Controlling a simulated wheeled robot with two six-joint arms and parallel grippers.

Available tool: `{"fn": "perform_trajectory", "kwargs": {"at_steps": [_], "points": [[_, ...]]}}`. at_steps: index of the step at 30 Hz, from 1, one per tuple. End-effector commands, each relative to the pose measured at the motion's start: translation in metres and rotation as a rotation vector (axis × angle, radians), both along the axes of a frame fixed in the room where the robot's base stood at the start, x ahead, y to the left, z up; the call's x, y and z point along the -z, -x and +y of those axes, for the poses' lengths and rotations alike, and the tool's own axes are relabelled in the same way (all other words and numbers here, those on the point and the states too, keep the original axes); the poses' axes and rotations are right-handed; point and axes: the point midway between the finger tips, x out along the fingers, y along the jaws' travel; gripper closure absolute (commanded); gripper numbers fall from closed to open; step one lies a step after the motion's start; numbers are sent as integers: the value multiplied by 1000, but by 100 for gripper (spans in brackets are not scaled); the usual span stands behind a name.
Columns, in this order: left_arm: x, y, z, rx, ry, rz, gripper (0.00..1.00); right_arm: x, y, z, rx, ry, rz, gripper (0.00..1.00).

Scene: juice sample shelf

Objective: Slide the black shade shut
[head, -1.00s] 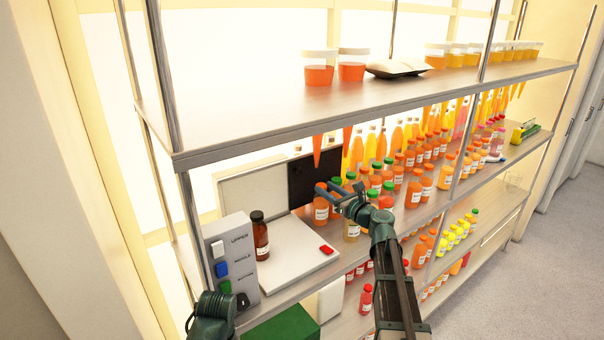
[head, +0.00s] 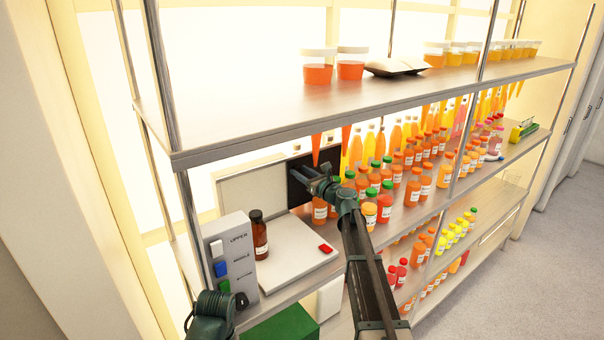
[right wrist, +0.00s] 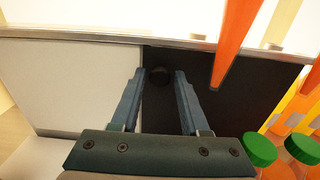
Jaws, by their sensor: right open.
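The black shade (head: 303,161) is a dark upright panel at the back of the middle shelf, beside a white panel (head: 247,182) on its left. In the right wrist view the black shade (right wrist: 230,88) fills the centre right and has a small round dark knob (right wrist: 160,75) near its left edge. My right gripper (head: 296,173) is open in front of the shade. In the right wrist view its fingertips (right wrist: 159,74) stand on either side of the knob; I cannot tell whether they touch it. The fingers of my left gripper are not visible.
Orange juice bottles (head: 414,188) stand in rows right of my right arm. An orange cone (right wrist: 234,45) hangs close to the right finger. A brown bottle (head: 259,235) and a switch box (head: 236,255) stand at the left. The upper shelf's edge (head: 300,132) lies above.

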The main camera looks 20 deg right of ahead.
Motion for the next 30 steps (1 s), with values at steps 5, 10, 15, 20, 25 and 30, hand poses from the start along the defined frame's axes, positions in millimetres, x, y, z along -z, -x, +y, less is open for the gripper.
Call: {"fn": "perform_trajectory", "kwargs": {"at_steps": [5, 10, 15, 20, 25, 30], "points": [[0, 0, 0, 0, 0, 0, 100, 0, 0, 0, 0, 0, 0, 57], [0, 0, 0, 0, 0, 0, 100, 0, 0, 0, 0, 0, 0, 87], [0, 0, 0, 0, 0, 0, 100, 0, 0, 0, 0, 0, 0, 100], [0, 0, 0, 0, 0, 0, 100, 0, 0, 0, 0, 0, 0, 100], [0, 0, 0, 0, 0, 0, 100, 0, 0, 0, 0, 0, 0, 100], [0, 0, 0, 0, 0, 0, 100, 0, 0, 0, 0, 0, 0, 100]]}}
